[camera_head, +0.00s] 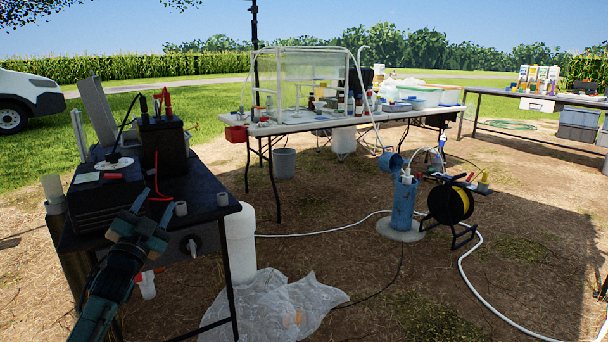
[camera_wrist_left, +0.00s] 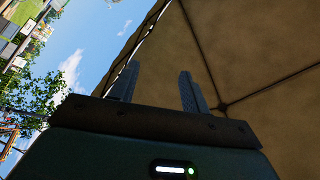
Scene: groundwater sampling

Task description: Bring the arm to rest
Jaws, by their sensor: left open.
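My left arm comes in from the lower left in the head view. Its gripper (camera_head: 150,218) is in front of the black-topped table (camera_head: 205,182) with the battery on it. The left wrist view shows the two fingers (camera_wrist_left: 157,92) standing apart with nothing between them. That view looks up at a tan canopy (camera_wrist_left: 240,50), sky and trees. My right gripper is not in view.
A black battery (camera_head: 163,143) with leads stands on the near table. A clear plastic sheet (camera_head: 275,305) lies on the ground beside it. A blue well casing (camera_head: 403,205) and a hose reel (camera_head: 450,204) stand right of centre. A long table (camera_head: 300,126) stands behind.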

